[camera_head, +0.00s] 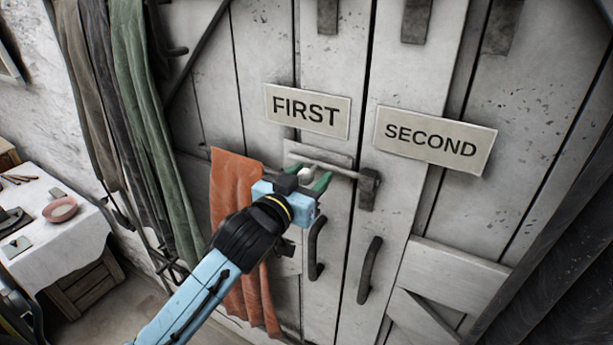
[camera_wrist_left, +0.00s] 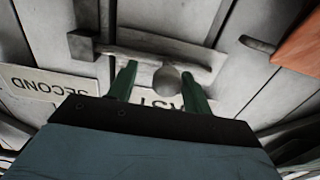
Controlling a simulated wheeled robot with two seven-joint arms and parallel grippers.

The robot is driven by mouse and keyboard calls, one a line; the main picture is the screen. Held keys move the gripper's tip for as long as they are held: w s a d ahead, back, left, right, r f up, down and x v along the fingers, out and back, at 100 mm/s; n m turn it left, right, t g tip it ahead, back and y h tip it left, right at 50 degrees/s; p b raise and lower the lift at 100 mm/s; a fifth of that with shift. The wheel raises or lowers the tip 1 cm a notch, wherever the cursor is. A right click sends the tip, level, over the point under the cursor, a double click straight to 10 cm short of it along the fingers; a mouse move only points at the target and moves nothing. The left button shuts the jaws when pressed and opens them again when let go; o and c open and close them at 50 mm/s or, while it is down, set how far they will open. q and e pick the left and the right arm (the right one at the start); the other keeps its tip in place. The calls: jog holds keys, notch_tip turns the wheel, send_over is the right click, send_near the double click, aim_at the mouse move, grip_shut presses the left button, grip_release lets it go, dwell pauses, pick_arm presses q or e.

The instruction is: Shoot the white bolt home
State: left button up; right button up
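The white bolt (camera_head: 338,170) lies across the pale plank door under the FIRST sign (camera_head: 307,110), with a round knob (camera_head: 306,173) on it. Its right end reaches the dark keeper (camera_head: 368,188) by the door seam; I cannot tell whether it is inside. My left gripper (camera_head: 310,175) is at the knob with its green fingers apart. In the left wrist view the knob (camera_wrist_left: 167,80) sits between the fingers, with a gap to the left one and close to the right one. The keeper (camera_wrist_left: 82,45) shows there at the bolt's left end. My right gripper is out of view.
Two dark pull handles (camera_head: 316,248) and (camera_head: 370,270) stand below the bolt. A SECOND sign (camera_head: 436,140) is on the right door. An orange cloth (camera_head: 232,180) hangs beside my left arm. A table with a white cloth (camera_head: 75,235) stands at far left.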

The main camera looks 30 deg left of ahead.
pick_arm(q)
jog(key=shift+a, duration=0.15)
jog(key=shift+s+f, duration=0.1)
jog(key=shift+s, duration=0.5)
jog(key=s+p, duration=0.3)
jog(key=s, duration=0.9)
jog(key=shift+s, duration=0.15)
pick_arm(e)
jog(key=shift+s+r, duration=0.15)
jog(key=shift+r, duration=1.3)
pick_arm(q)
jog(key=shift+d, duration=0.2)
